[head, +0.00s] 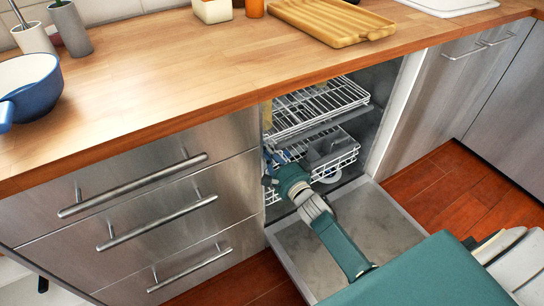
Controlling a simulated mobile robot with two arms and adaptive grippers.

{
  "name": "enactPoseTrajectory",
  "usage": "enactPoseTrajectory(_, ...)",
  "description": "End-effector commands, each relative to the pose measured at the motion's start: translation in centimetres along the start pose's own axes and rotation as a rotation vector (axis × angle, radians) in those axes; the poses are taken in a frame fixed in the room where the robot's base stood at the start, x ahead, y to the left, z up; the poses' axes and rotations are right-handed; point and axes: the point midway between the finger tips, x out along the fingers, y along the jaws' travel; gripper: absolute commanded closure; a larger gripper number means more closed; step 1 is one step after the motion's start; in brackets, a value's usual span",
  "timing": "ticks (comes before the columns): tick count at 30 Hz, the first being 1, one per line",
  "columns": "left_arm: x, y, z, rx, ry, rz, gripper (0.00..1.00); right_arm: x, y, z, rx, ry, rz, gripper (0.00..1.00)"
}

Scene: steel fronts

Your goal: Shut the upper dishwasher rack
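The dishwasher stands open under the counter, with its door (388,232) folded down. The upper rack (318,106), white wire, sits high in the opening; its front edge shows below the counter, and the counter hides part of it. How far it is out is hard to tell. The lower rack (345,152) is beneath it, with grey and white items in it. My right arm reaches in from the lower right over the door. Its gripper (270,166) is at the opening's left side, below the upper rack's front left corner. Its fingers are small and partly hidden; contact is unclear. My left gripper is out of view.
Steel drawers with bar handles (158,222) are left of the opening. A steel cabinet front (440,90) is to the right. On the wooden counter (170,80) are a blue pan (32,92), cups and a wooden board (335,18). Red floor (470,195) is free at right.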

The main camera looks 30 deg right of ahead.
Motion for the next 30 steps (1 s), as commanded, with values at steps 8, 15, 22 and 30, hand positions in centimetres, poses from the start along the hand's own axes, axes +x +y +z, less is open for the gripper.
enactPoseTrajectory(8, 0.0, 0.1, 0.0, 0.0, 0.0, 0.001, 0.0, -0.3, 0.2, 0.0, 0.0, 0.0, 0.002, 1.0)
enactPoseTrajectory(15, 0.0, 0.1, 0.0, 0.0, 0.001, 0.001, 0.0, -3.7, 0.3, 0.0, -0.001, -0.001, 0.006, 1.0)
enactPoseTrajectory(22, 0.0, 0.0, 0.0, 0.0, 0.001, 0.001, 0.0, -8.7, 0.3, 0.0, 0.001, -0.001, 0.007, 1.0)
enactPoseTrajectory(30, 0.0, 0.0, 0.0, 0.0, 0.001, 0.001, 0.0, -11.8, 0.3, 0.0, -0.001, 0.0, 0.005, 1.0)
